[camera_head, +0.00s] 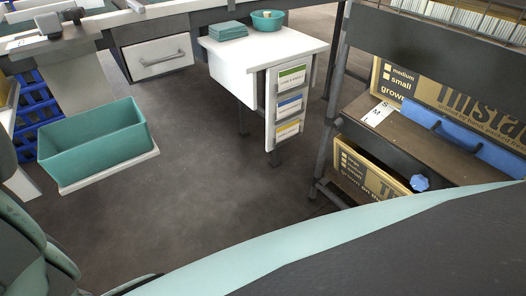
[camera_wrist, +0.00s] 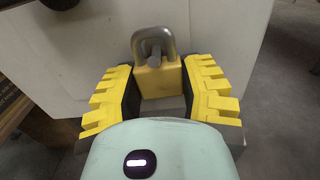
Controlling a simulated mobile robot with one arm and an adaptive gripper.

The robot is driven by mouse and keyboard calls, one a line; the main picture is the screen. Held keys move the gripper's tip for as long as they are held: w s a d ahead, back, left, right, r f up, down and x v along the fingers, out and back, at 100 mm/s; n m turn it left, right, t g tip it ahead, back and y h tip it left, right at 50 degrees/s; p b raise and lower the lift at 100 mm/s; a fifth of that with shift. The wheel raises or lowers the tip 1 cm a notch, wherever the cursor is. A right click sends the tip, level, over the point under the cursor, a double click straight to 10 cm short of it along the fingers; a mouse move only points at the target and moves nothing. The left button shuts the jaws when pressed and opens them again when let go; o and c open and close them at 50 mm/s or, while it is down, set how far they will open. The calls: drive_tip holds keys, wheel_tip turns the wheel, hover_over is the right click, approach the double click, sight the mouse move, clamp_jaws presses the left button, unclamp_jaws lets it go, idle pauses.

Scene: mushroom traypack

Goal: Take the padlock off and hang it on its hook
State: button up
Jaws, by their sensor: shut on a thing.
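The padlock (camera_wrist: 158,80) has a yellow body and a grey shackle, and shows upright in the wrist view, at the top middle. I cannot make out the padlock, my gripper or a separate empty hook in the head view.
In the head view, a white cabinet (camera_head: 246,84) bears a teal bowl (camera_head: 268,23) and stacked teal trays (camera_head: 229,31). A teal bin (camera_head: 97,140) is at left. A shelf rack (camera_head: 366,133) with cardboard boxes (camera_head: 366,172) stands at right. The middle floor (camera_head: 190,190) is clear.

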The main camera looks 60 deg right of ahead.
idle(0.4)
drive_tip(key=b+v, duration=0.2)
drive_tip(key=v, duration=0.5)
drive_tip(key=shift+s, duration=0.25)
idle(0.7)
drive_tip(key=shift+r, duration=0.15)
idle(1.0)
